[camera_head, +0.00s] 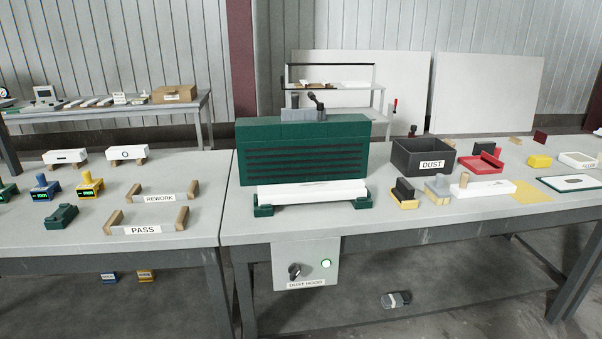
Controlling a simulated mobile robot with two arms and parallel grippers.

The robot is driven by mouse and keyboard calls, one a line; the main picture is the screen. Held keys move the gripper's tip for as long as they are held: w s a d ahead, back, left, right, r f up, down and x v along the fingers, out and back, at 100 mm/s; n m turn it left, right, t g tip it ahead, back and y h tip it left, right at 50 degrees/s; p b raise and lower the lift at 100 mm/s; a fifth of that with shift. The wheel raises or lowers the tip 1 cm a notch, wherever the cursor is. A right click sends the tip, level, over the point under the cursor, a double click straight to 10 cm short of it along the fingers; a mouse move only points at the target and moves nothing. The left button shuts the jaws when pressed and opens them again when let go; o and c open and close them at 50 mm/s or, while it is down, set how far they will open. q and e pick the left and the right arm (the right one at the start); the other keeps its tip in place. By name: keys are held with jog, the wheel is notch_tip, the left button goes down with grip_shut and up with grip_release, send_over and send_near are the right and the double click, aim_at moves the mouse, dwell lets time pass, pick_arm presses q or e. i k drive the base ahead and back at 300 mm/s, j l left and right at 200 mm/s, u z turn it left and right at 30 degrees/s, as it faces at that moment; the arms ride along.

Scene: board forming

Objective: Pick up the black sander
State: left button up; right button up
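A black block on a yellow base (404,191), which looks like the black sander, stands upright on the right-hand table, right of the green machine and in front of the dust bin. A similar grey block on a yellow base (437,189) stands just to its right. Neither of my grippers is in view.
The green machine (304,131) stands at the left of this table. The black dust bin (423,157) is behind the sander. A white board with a wooden knob (488,187) and a yellow sheet (531,192) lie to the right. The table's front strip is clear.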

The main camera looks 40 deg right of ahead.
aim_at(404, 193)
jog(key=z, duration=1.75)
